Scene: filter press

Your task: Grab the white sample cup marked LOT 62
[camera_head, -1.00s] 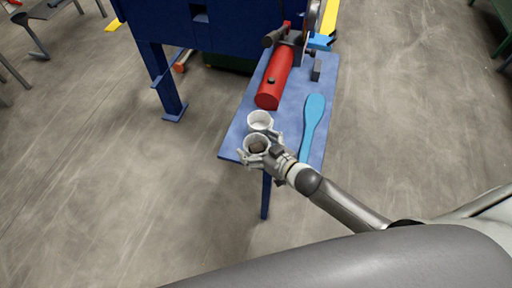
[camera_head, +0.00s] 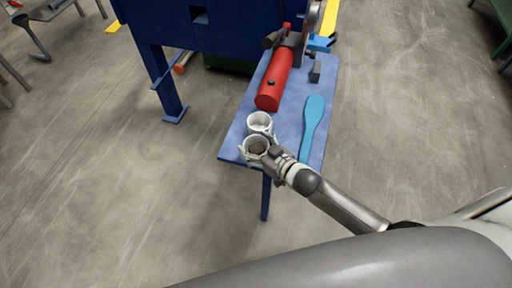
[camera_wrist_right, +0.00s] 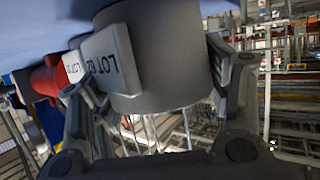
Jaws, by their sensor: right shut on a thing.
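The near white cup (camera_head: 255,145), with something dark inside, is at the front left corner of the blue table. In the right wrist view it looks grey in shade, and its label reads LOT 62 (camera_wrist_right: 112,62). My right gripper (camera_head: 258,150) is shut on this cup, one finger on each side; the fingers also show in the right wrist view (camera_wrist_right: 165,80). The cup is upright; I cannot tell whether it touches the table. A second white cup (camera_head: 260,120) with pale contents stands just behind it. My left gripper is not in view.
The blue table (camera_head: 236,138) also carries a red cylinder (camera_head: 274,86) behind the cups and a light blue paddle (camera_head: 313,115) to their right. A large dark blue machine (camera_head: 225,35) stands behind on the left.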

